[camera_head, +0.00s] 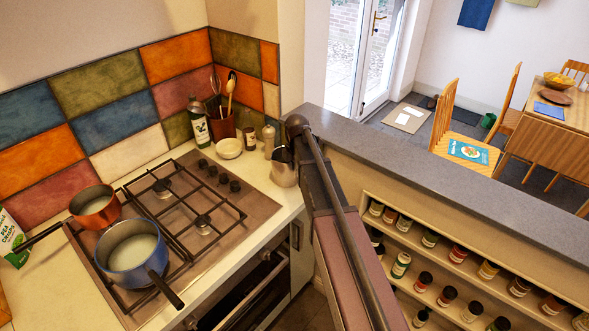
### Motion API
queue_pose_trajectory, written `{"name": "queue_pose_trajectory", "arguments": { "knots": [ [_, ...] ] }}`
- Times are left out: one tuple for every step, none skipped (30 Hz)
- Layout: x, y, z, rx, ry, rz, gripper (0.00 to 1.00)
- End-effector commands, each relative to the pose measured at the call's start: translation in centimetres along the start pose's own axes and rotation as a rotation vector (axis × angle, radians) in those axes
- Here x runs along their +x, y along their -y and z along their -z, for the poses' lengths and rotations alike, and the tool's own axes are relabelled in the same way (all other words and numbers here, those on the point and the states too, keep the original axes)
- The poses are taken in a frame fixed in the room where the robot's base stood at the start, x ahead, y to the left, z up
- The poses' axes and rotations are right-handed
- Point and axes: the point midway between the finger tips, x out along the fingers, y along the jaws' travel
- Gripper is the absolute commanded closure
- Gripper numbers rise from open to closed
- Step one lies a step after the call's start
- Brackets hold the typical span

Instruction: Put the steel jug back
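The steel jug (284,169) stands at the right end of the counter, beside the hob's back right corner. It looks upright, and my arm covers part of its right side. My arm rises from the bottom of the view, and a dark joint of it shows just above and right of the jug. My gripper's fingers do not show; the arm may hide them. I cannot tell whether anything touches the jug.
The hob (240,208) holds a copper pan (96,207) and a blue pan (134,250). Near the jug are a white bowl (229,148), a pepper mill (268,138), a utensil pot (222,128) and a dark bottle (198,124). A grey ledge (450,175) tops shelves of jars.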

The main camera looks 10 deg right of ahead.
Motion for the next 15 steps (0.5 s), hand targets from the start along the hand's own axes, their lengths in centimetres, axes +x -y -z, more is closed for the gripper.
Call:
{"name": "queue_pose_trajectory", "arguments": {
  "knots": [
    [0.0, 0.0, 0.0, 0.0, 0.0, 0.0, 0.57],
    [0.0, 0.0, 0.0, 0.0, 0.0, 0.0, 0.57],
    [0.0, 0.0, 0.0, 0.0, 0.0, 0.0, 0.57],
    [0.0, 0.0, 0.0, 0.0, 0.0, 0.0, 0.57],
    [0.0, 0.0, 0.0, 0.0, 0.0, 0.0, 0.57],
    [0.0, 0.0, 0.0, 0.0, 0.0, 0.0, 0.57],
    [-0.1, 0.0, 0.0, 0.0, 0.0, 0.0, 0.57],
    [-0.1, 0.0, 0.0, 0.0, 0.0, 0.0, 0.57],
    [-0.2, 0.0, 0.0, 0.0, 0.0, 0.0, 0.57],
    [-0.3, 0.0, 0.0, 0.0, 0.0, 0.0, 0.57],
    [-0.4, 0.0, 0.0, 0.0, 0.0, 0.0, 0.57],
    [-0.5, 0.0, 0.0, 0.0, 0.0, 0.0, 0.57],
    [-0.6, 0.0, 0.0, 0.0, 0.0, 0.0, 0.57],
    [-0.8, 0.0, 0.0, 0.0, 0.0, 0.0, 0.57],
    [-1.0, 0.0, 0.0, 0.0, 0.0, 0.0, 0.57]
  ]
}}
